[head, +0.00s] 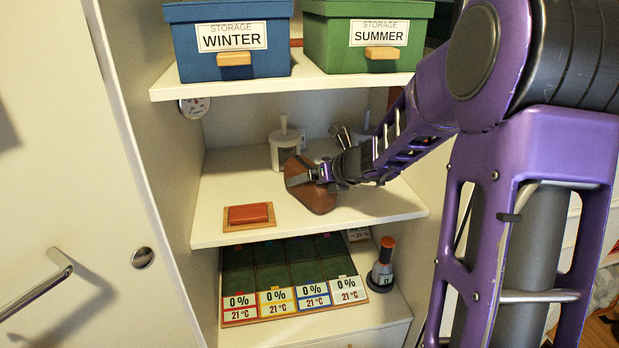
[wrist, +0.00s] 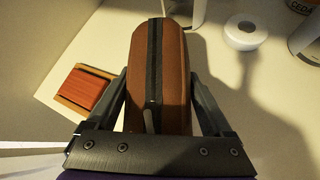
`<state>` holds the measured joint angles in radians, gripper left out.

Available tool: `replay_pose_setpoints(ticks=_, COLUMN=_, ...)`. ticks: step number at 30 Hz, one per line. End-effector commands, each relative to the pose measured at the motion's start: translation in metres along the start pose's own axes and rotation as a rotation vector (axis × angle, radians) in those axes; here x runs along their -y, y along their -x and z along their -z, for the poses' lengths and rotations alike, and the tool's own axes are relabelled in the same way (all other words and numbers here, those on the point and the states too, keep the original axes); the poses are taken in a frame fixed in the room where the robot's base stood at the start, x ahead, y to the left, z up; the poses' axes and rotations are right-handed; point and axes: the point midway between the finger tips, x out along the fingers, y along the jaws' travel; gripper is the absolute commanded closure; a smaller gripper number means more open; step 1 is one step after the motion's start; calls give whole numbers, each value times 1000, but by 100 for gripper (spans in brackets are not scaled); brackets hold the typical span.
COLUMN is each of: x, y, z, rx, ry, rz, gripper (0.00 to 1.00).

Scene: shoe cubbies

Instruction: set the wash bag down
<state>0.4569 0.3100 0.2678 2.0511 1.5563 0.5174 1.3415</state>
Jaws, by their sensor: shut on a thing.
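The wash bag (head: 315,196) is brown with a dark zip band along its top. My gripper (head: 314,177) is shut on it over the middle shelf (head: 370,209). In the wrist view the wash bag (wrist: 160,62) sits between the two fingers of my gripper (wrist: 158,100), one finger against each side. In the head view it looks tilted. I cannot tell whether its underside touches the shelf.
A red block on a wooden base (head: 249,215) lies at the shelf's front left. White containers (head: 287,150) stand at the back. Blue (head: 230,62) and green (head: 365,55) storage boxes sit above. A panelled tray (head: 290,275) and a red-topped bottle (head: 383,265) are below.

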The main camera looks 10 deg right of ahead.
Motion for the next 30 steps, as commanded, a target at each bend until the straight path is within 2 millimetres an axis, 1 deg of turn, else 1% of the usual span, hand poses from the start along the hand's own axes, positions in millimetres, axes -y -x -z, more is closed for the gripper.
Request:
replay_pose_setpoints(ticks=7, x=0, y=0, z=0, rx=1, ry=0, rz=0, gripper=88)
replay_pose_setpoints(ticks=23, x=3, y=-7, z=9, rx=0, ry=0, rz=0, gripper=88)
replay_pose_setpoints(ticks=24, x=3, y=-7, z=9, rx=0, ry=0, rz=0, gripper=13)
replay_pose_setpoints(ticks=26, x=3, y=-6, z=8, rx=0, ry=0, rz=0, gripper=2)
replay_pose_setpoints(ticks=27, x=3, y=-6, z=8, rx=0, ry=0, rz=0, gripper=0)
replay_pose_setpoints(ticks=30, x=3, y=-6, z=8, rx=0, ry=0, rz=0, gripper=0)
